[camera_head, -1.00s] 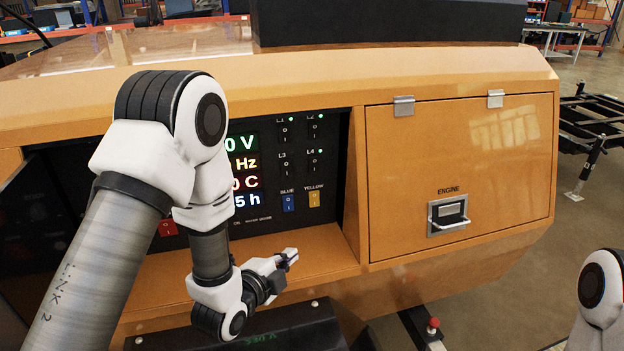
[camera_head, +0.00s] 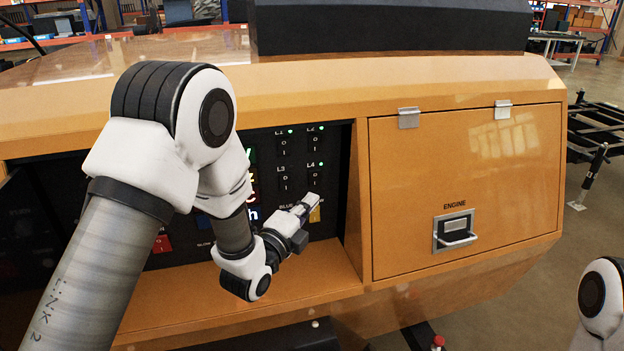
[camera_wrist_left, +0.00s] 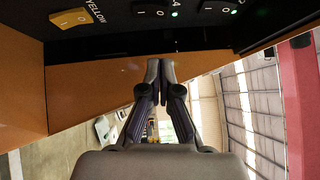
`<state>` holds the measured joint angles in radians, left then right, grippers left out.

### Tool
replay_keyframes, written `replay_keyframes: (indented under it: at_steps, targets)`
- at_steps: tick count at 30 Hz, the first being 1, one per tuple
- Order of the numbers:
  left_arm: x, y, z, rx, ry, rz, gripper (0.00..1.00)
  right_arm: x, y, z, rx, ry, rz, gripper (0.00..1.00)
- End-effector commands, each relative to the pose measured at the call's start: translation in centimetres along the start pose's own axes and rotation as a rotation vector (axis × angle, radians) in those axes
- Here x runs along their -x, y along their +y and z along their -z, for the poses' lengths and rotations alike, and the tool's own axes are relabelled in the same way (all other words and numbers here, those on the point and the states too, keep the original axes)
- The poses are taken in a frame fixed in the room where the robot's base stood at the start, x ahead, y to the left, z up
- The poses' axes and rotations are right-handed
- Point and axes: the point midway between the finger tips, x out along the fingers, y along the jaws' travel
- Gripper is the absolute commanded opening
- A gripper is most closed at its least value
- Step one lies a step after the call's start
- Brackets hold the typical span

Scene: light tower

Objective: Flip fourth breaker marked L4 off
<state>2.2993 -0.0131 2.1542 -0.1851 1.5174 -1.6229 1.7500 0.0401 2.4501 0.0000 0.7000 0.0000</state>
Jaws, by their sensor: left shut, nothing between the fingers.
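The L4 breaker (camera_head: 313,177) is a small black rocker at the lower right of the breaker group in the head view, with a lit green light by its label. In the left wrist view the L4 breaker (camera_wrist_left: 151,11) shows at the top edge, next to a green light. My left gripper (camera_head: 312,200) is shut and empty, just below the L4 breaker and in front of the blue and yellow switches. Its closed fingers also show in the left wrist view (camera_wrist_left: 160,66). Whether it touches the panel cannot be told. My right gripper is out of view.
The L3 breaker (camera_head: 283,178) is left of L4, with two more breakers above. The yellow switch (camera_head: 315,214) is close behind my left fingertips; it also shows in the wrist view (camera_wrist_left: 75,18). An orange ENGINE door (camera_head: 465,180) stands right of the recess.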

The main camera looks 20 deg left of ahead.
Motion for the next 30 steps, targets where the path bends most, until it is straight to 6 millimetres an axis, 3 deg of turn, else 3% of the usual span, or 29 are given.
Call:
replay_keyframes:
  at_steps: [5, 11, 30]
  targets:
    - [-4.0, -0.2, 0.0, 0.000, 0.000, 0.001, 0.00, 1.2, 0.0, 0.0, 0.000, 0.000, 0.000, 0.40]
    - [-6.1, -0.1, -2.4, 0.001, -0.002, 0.000, 0.00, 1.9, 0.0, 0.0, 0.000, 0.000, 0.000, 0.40]
    - [-6.9, 0.0, -3.1, 0.001, -0.001, -0.001, 0.00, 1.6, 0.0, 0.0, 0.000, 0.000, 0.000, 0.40]
